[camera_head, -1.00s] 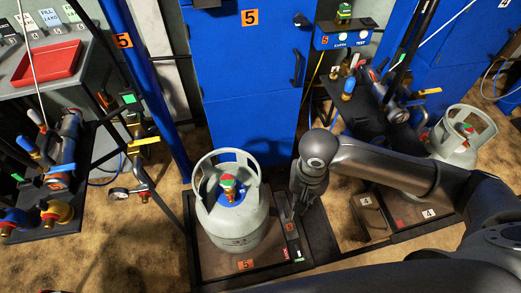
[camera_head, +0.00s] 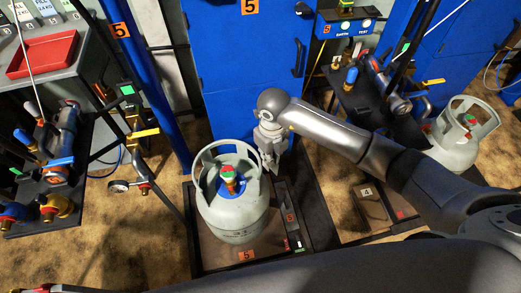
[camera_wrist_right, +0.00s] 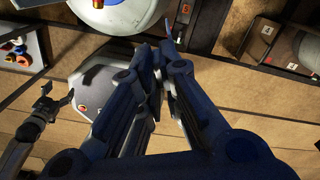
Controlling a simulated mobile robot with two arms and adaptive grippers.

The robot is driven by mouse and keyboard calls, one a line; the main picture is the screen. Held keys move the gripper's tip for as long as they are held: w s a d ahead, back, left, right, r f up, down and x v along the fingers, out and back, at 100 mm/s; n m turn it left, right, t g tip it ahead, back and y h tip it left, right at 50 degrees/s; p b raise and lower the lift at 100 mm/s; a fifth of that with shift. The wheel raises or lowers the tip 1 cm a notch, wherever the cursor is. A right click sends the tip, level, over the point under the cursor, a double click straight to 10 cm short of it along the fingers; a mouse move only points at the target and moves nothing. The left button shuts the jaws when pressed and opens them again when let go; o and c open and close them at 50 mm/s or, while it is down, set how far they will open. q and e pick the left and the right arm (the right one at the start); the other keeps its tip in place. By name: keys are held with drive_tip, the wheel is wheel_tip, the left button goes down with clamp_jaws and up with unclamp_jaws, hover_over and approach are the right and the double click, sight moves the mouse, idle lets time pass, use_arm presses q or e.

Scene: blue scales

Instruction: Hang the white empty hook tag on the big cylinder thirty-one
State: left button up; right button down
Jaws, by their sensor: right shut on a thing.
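A big grey-green cylinder (camera_head: 233,213) with a collar and a red-green valve cap stands upright on the scale marked 5 (camera_head: 215,262). I cannot read a thirty-one on it. A second grey cylinder (camera_head: 455,150) stands at the right. My right gripper (camera_head: 270,168) points down just behind and right of the first cylinder's collar, apart from it as far as I can tell. In the right wrist view its fingers (camera_wrist_right: 165,70) close on a thin pale sliver (camera_wrist_right: 168,35), seemingly the hook tag, mostly hidden. A dark claw-like part (camera_wrist_right: 45,102) at the left seems to be my left gripper, its opening unclear.
A blue cabinet (camera_head: 245,75) stands behind the scale, with a blue post (camera_head: 140,85) left of it. A red tray (camera_head: 42,54) lies on a bench at the far left. Pipes with valves (camera_head: 62,145) stand left. Open floor (camera_head: 110,230) shows left of the scale.

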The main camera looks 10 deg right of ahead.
drive_tip(key=shift+w+a+f+m, duration=0.15)
drive_tip(key=shift+w+a+m, duration=0.25)
drive_tip(key=shift+m, duration=1.1)
drive_tip(key=shift+w+a+f+m, duration=0.15)
drive_tip(key=shift+w+a+m, duration=0.3)
drive_tip(key=shift+m, duration=1.05)
drive_tip(key=shift+w+a+f+m, duration=0.2)
drive_tip(key=shift+w+m, duration=0.3)
drive_tip(key=shift+m, duration=1)
drive_tip(key=shift+f+b, duration=1.65)
drive_tip(key=shift+f, duration=0.6)
drive_tip(key=shift+f, duration=0.2)
drive_tip(key=shift+f+b, duration=1.1)
drive_tip(key=shift+f, duration=0.35)
drive_tip(key=shift+f+b, duration=0.3)
drive_tip(key=shift+f, duration=0.1)
